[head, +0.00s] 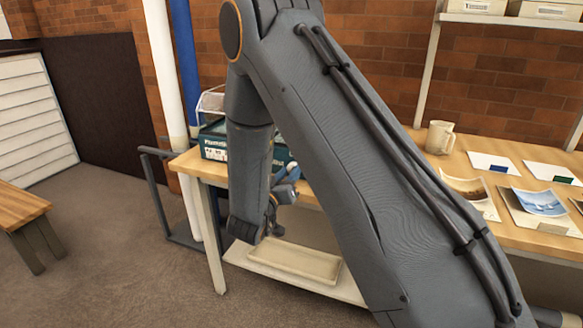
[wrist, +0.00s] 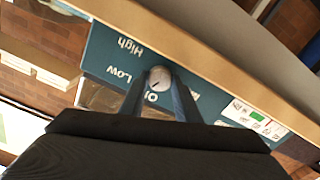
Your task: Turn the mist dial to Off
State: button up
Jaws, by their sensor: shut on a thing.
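The mist dial (wrist: 159,76) is a round pale knob on the front of a teal humidifier box, seen upside down in the wrist view. The words High and Low show to its left, and part of a word starting with O shows below it, between my fingers. A small dark mark shows on the dial's lower left; its exact setting is hard to tell. My gripper (wrist: 158,87) is shut on the dial, one finger on each side. In the head view the teal box (head: 214,143) stands on the table's left end, partly hidden by my arm, which also hides the dial.
The wooden table (head: 450,160) holds a mug (head: 439,137) and several prints and cards to the right. A shallow tray (head: 295,262) lies on the low shelf under the table. A white pole and a blue pole stand behind its left end. A wooden bench (head: 20,205) is at far left.

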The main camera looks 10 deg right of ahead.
jog(key=n+p, duration=0.2)
jog(key=n, duration=0.2)
jog(key=shift+s+d+f+n+p, duration=0.1)
jog(key=shift+n+p, duration=0.2)
jog(key=shift+p, duration=0.1)
dwell(0.4)
jog(key=o, duration=1)
jog(key=shift+o, duration=0.2)
jog(key=v, duration=0.8)
jog(key=shift+b, duration=0.4)
